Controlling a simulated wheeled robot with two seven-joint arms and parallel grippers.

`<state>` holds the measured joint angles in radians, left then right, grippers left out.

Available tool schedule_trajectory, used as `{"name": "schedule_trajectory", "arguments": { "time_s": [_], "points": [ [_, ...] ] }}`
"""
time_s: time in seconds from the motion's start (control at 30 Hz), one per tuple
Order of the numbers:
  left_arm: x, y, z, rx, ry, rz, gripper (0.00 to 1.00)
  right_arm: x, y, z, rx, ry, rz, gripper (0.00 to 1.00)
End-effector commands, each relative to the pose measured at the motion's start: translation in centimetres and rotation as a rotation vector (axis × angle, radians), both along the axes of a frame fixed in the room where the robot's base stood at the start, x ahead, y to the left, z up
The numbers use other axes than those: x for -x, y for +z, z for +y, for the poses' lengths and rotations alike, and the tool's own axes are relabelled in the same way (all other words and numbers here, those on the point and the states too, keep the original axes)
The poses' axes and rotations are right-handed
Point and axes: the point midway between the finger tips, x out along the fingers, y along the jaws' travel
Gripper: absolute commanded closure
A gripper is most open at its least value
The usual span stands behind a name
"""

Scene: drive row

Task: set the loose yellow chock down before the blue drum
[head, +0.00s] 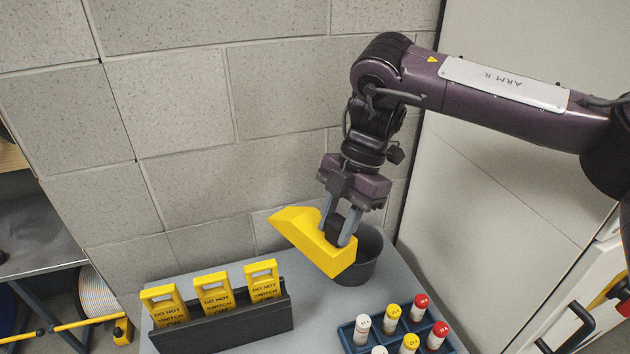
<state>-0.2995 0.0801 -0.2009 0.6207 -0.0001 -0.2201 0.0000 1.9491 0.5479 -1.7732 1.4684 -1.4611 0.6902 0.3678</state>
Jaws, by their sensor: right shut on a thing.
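The yellow chock (308,238) is a wedge-shaped block held in the air, tilted, above the grey table. My right gripper (339,232) comes down from above and is shut on the chock near its thick end. The chock hides part of a dark grey round bin (371,262) behind it. No blue drum shows in the head view. My left gripper is not in view.
A black rack (240,327) with yellow tags stands at the front left of the grey table (318,305). A blue tray (372,343) with several capped tubes is at the front right. A block wall (190,190) rises behind.

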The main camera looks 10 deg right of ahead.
Motion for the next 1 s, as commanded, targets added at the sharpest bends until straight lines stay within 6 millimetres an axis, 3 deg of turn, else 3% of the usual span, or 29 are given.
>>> {"name": "schedule_trajectory", "arguments": {
  "time_s": [0.17, 0.57, 0.63, 1.0],
  "points": [
    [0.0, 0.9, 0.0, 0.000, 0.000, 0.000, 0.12, 0.0, 1.2, 0.0, -0.002, 0.000, -0.001, 1.00],
    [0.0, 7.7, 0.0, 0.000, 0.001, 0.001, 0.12, -0.1, 8.3, 0.0, -0.002, 0.000, -0.001, 1.00],
    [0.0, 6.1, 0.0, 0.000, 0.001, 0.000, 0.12, -0.1, 6.7, -0.6, -0.003, -0.081, 0.001, 1.00],
    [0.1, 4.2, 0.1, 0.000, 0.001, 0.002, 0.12, -1.1, 4.9, -3.0, -0.006, -0.625, -0.003, 1.00]
  ]
}}
